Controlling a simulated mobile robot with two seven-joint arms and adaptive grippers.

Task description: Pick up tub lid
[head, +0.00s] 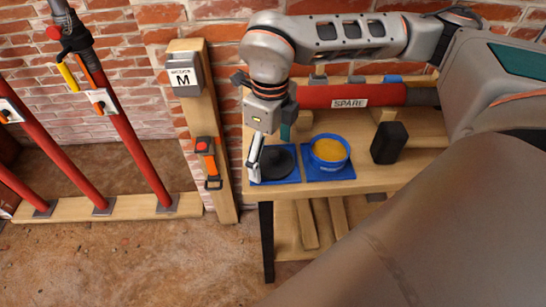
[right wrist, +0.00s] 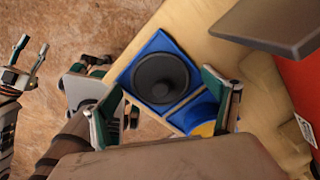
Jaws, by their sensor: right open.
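The tub lid (head: 277,162) is a flat, dark round disc lying on a blue square mat (head: 290,180) at the left end of the wooden bench. It also shows in the right wrist view (right wrist: 161,77), with a raised round centre. My right gripper (head: 255,168) is at the lid's left edge, pointing down. In the right wrist view its two fingers are spread apart and empty, with the lid beyond them. I cannot tell whether a finger touches the lid. A two-pronged part at the far left of the right wrist view may be my left gripper.
A blue tub (head: 330,152) with yellow contents stands right of the lid on another blue mat. A black block (head: 389,143) stands farther right. A red post marked SPARE (head: 350,97) lies behind. A wooden upright (head: 203,135) stands left of the bench.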

